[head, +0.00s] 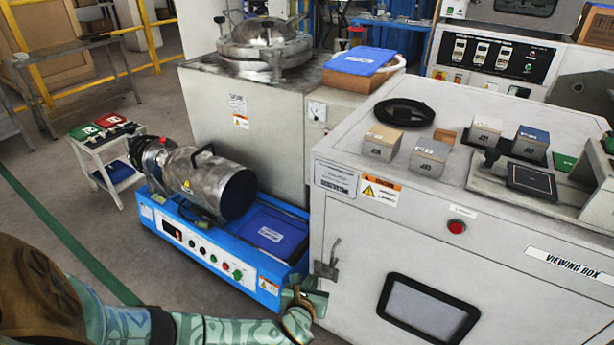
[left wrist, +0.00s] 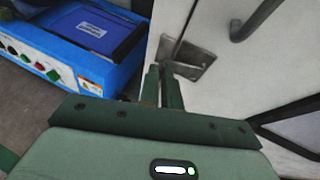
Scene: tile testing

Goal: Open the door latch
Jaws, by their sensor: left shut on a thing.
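The grey metal door latch (head: 326,268) is on the left front edge of the white viewing box (head: 365,245). In the left wrist view the latch plate (left wrist: 197,62) shows just past my fingertips, with its lever running down toward them. My left gripper (head: 312,294) comes in from the lower left and is at the lower end of the latch. Its two green fingers (left wrist: 161,78) are close together and shut on the latch, though the fingers hide the gripped part. My right gripper is in neither view.
The blue machine (head: 215,257) with a metal cylinder stands close left of the box. The box front has a dark-framed window (head: 428,310) and a red button (head: 456,227). A curved dark handle (left wrist: 258,18) shows right of the latch. Sample blocks (head: 429,157) sit on top.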

